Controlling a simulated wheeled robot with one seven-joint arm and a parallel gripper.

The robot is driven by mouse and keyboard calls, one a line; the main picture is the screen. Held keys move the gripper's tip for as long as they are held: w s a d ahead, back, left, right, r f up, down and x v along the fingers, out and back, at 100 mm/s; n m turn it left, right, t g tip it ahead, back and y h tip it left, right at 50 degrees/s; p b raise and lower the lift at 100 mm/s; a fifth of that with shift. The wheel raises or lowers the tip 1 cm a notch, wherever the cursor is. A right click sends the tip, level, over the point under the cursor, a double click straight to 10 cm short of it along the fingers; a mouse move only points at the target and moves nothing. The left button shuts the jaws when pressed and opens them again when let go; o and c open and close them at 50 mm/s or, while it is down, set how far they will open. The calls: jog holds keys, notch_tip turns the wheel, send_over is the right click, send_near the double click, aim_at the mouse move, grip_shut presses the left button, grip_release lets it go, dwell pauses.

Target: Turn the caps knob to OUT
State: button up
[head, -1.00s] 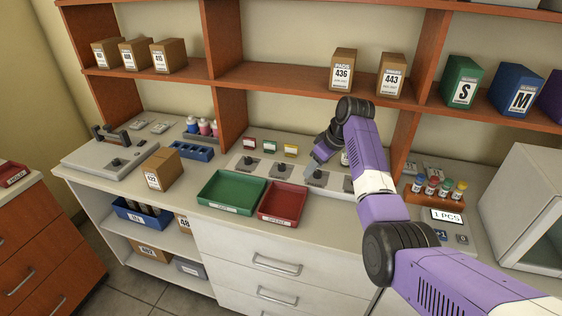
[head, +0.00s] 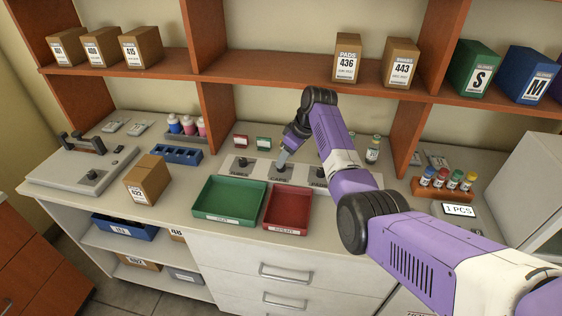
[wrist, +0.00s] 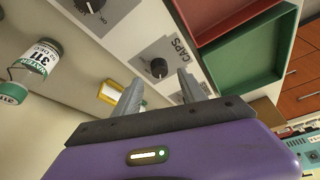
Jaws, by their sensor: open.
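The caps knob (wrist: 158,67) is a small dark round knob on a grey plate marked CAPS in the wrist view. It appears to be the middle visible knob (head: 280,167) on the pale panel in the head view. My gripper (wrist: 157,82) is open, with one grey finger on each side of the knob in the picture. The gripper (head: 282,161) is just above that knob in the head view. I cannot tell whether the fingers touch it. The knob's pointer direction and any OUT mark are not legible.
A second knob (wrist: 95,5) is beside it; another (head: 242,162) is left in the head view. The green tray (head: 203,208) and red tray (head: 288,226) lie in front. Small vials (head: 373,150) stand behind right. A brown box (head: 147,181) is left.

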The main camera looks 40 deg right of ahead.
jog(key=shift+x, duration=2.05)
grip_shut()
